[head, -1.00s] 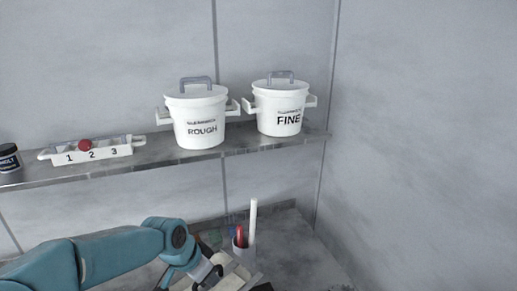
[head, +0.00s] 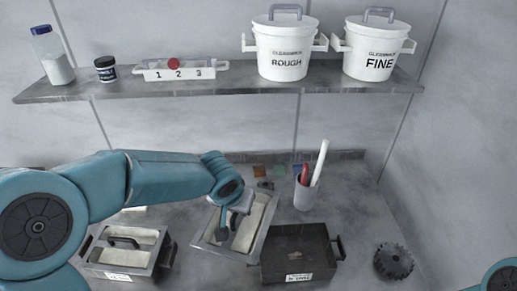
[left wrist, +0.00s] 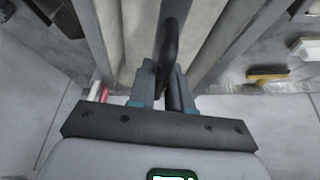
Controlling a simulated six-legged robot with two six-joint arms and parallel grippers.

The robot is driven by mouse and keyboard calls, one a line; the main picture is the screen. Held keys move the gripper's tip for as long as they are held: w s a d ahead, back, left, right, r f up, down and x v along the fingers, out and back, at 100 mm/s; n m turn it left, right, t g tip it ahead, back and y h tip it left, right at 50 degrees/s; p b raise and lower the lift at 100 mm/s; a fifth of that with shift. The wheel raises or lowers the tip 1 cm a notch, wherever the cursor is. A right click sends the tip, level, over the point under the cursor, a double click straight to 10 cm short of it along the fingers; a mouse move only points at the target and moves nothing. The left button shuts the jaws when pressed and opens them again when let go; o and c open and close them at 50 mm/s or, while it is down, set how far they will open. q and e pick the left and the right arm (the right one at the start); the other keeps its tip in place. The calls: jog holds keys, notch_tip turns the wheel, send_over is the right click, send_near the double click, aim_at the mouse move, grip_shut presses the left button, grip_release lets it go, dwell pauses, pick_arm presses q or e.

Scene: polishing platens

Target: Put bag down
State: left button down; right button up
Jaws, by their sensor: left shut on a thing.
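No bag shows in either view. My left gripper (head: 238,208) is shut on the dark handle (left wrist: 172,38) of a grey framed tray (head: 262,240) with cream padded strips inside. The tray is tilted and appears to be held over the bench; whether it touches anything beneath is unclear. In the left wrist view the handle runs between the fingers of my left gripper (left wrist: 167,85), with the cream strips behind it. A similar grey tray (head: 93,263) with a dark handle rests on the bench at the lower left. My right gripper is out of view.
A black open tray (head: 308,243) stands just right of the held one, with a dark gear (head: 393,261) farther right. A cup (head: 303,195) of tools stands behind. A shelf (head: 220,93) above bears white ROUGH (head: 283,62) and FINE (head: 370,66) buckets.

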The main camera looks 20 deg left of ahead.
pick_arm(q)
jog(key=w+a+r+n+y+p, duration=0.1)
jog(key=w+a+r+n+p, duration=0.1)
jog(key=w+a, duration=0.75)
jog(key=w+a+r+n+y+p, duration=0.1)
jog(key=w+a+n, duration=0.1)
jog(key=w+a, duration=0.75)
notch_tip(320, 180, down, 20)
jog(key=b, duration=0.5)
jog(key=shift+w+d+b, duration=0.1)
jog(key=shift+w+b, duration=0.05)
jog(key=shift+b, duration=0.2)
